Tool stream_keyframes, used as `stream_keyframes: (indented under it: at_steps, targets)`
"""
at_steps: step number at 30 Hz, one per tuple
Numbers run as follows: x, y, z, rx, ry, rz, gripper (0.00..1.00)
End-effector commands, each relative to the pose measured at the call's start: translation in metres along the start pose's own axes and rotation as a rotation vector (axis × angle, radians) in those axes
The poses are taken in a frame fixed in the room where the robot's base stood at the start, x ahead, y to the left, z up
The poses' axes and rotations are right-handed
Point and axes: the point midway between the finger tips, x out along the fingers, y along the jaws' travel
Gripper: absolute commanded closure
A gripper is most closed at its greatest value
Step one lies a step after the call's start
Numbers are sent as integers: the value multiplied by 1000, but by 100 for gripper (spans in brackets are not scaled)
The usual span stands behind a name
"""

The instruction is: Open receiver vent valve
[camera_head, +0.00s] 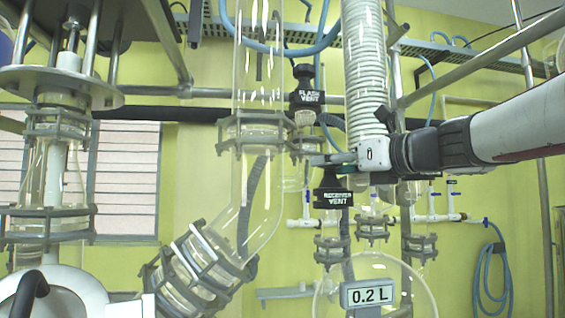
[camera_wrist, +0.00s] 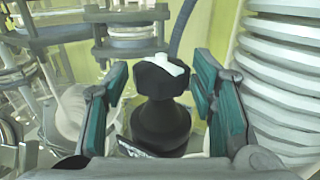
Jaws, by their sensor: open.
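The receiver vent valve (camera_head: 333,197) is a black knob and body with a label reading "RECEIVER VENT", upright near the middle of the head view. In the wrist view its black faceted knob (camera_wrist: 155,82), with a white mark on top, sits between the two teal-padded fingers. My gripper (camera_head: 326,160) reaches in from the right at the top of this valve. In the wrist view my gripper (camera_wrist: 160,78) is open, with a visible gap between each finger and the knob. The valve's lower part is partly hidden in the wrist view.
A similar black valve labelled "FLASK VENT" (camera_head: 307,92) stands just above and left. A white ribbed hose (camera_head: 365,70) runs close behind my gripper. Glass columns (camera_head: 262,180) stand to the left. Metal rods cross at right.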

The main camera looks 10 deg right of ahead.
Motion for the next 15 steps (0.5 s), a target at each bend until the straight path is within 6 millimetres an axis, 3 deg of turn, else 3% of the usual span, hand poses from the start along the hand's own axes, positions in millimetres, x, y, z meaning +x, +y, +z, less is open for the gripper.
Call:
stream_keyframes:
  at_steps: [15]
  targets:
    - [-58, -1, 1, -1, -1, -4, 45]
